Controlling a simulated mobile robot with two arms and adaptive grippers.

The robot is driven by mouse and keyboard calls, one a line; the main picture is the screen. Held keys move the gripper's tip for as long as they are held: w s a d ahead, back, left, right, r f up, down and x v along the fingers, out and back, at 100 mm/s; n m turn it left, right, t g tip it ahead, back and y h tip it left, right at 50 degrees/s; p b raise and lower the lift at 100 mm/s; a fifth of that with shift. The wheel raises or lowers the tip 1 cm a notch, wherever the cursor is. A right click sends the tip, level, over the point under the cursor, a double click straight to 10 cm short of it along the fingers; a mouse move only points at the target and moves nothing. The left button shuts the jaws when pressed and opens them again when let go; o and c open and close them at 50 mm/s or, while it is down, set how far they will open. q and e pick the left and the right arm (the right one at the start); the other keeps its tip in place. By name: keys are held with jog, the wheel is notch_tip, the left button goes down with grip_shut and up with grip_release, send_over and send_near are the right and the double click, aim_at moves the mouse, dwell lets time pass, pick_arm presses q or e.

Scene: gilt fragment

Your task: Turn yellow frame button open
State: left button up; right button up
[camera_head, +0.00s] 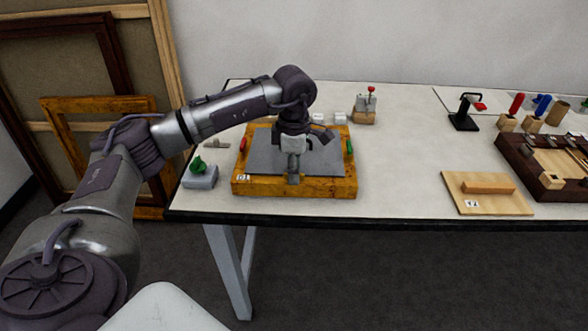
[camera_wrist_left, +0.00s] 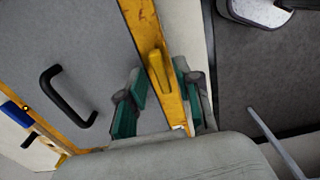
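The yellow-orange wooden frame (camera_head: 335,187) lies flat on the table around a grey panel (camera_head: 265,158). In the left wrist view, the yellow button (camera_wrist_left: 160,72) is a small elongated bar on one rail of the frame (camera_wrist_left: 141,18), lying roughly along that rail. My left gripper (camera_head: 293,180) points down at the frame's front rail and hides the button in the head view. In the wrist view, its teal-padded fingers (camera_wrist_left: 159,82) are apart, one on each side of the rail and button. Contact cannot be told. My right gripper is not in view.
A black handle (camera_wrist_left: 68,95) stands on the panel. A red button (camera_head: 243,145) and a green one (camera_head: 350,146) sit on the side rails. A grey block with a green knob (camera_head: 198,167) stands left; a board (camera_head: 460,203) lies right. The table between is clear.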

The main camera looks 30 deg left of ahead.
pick_arm(q)
notch_tip(320, 180, up, 12)
dwell(0.7)
jog(key=shift+d+f, duration=0.1)
dwell(0.3)
